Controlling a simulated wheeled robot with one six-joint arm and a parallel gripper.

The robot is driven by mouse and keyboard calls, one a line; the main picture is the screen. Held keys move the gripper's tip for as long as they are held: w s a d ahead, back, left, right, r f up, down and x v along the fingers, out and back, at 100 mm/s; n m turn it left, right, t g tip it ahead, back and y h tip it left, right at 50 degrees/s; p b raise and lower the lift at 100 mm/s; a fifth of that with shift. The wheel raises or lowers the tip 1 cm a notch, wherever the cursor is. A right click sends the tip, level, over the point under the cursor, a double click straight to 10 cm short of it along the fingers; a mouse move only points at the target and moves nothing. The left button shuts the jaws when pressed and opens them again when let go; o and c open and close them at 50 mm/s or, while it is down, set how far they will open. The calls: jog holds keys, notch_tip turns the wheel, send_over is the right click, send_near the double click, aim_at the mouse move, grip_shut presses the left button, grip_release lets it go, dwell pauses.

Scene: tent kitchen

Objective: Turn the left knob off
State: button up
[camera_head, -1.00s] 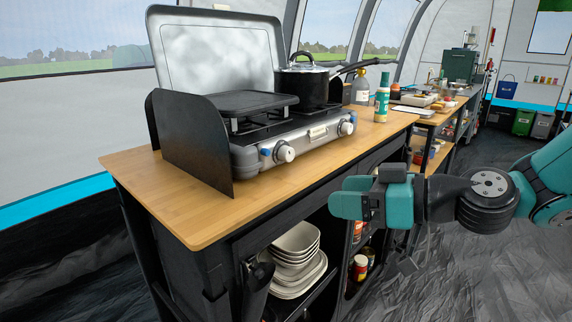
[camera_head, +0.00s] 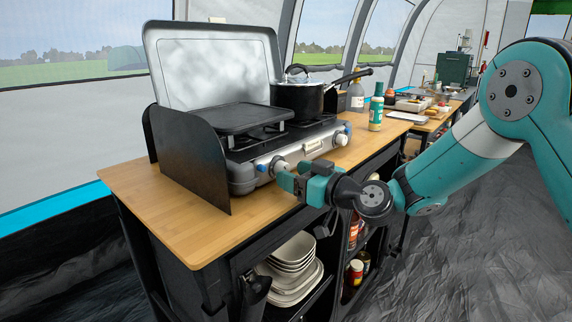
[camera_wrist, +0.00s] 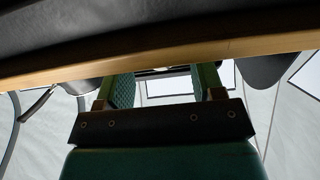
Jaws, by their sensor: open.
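The camp stove (camera_head: 240,172) stands on a wooden counter, with its lid up at the back. Its left knob (camera_head: 279,166) is pale, on the front panel, partly behind my fingers in the head view. The right knob (camera_head: 341,139) is on the same panel, farther along and clear of my arm. My gripper (camera_head: 287,179) is at the stove's front, its fingertips close to the left knob. I cannot tell if they touch it. In the wrist view my gripper (camera_wrist: 165,78) has its two fingers apart, with no knob clearly visible between them.
A black pot (camera_head: 300,95) sits on the right burner, its handle reaching right. A griddle (camera_head: 232,117) covers the left burner. A dark side shield (camera_head: 188,155) stands at the stove's left. A green bottle (camera_head: 376,113) stands right of the stove. The counter's left front (camera_head: 165,205) is bare.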

aim_at(279, 166)
jog(key=shift+x, duration=1.45)
jog(key=shift+c, duration=0.4)
jog(key=c, duration=0.8)
jog(key=shift+m, duration=0.8)
jog(key=shift+c, duration=0.2)
jog(key=o, duration=0.9)
